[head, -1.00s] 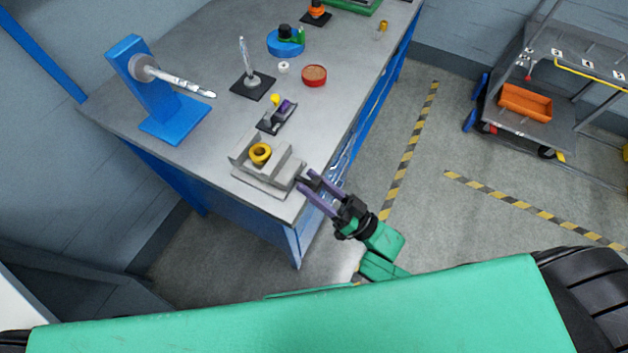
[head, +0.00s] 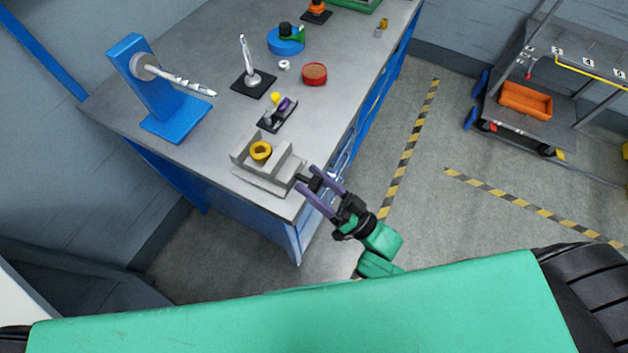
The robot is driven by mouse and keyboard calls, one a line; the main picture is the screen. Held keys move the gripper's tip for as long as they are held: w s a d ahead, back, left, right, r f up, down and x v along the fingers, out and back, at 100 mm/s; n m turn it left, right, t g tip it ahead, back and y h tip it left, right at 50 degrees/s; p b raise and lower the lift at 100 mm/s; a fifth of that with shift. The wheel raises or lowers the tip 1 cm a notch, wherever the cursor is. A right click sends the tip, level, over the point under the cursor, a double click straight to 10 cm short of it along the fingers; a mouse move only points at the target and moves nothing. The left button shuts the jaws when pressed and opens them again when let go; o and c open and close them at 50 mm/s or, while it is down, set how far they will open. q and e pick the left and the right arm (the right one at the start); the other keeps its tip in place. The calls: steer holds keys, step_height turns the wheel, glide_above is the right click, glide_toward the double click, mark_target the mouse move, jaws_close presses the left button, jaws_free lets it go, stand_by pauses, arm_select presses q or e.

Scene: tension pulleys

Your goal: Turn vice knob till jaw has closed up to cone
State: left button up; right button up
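A grey vice (head: 268,183) sits at the near corner of the metal workbench. A yellow ring-shaped cone (head: 261,151) stands between its jaws, with a gap visible between the cone and the right-hand jaw (head: 290,168). A small dark knob (head: 302,181) sticks out at the vice's right end, partly hidden. My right gripper (head: 307,178) is open, its two purple fingers on either side of the knob at the bench edge. I cannot tell whether they touch it. My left gripper is not in view.
A blue stand with a drill bit (head: 180,80), a small black holder (head: 278,115), a black base with an upright pin (head: 254,83) and a red round dish (head: 314,74) stand farther back on the workbench (head: 215,125).

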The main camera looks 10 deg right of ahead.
steer(key=shift+s+d+f, duration=0.15)
steer(key=shift+f, duration=0.1)
steer(key=b+v, duration=0.4)
steer(key=v, duration=1)
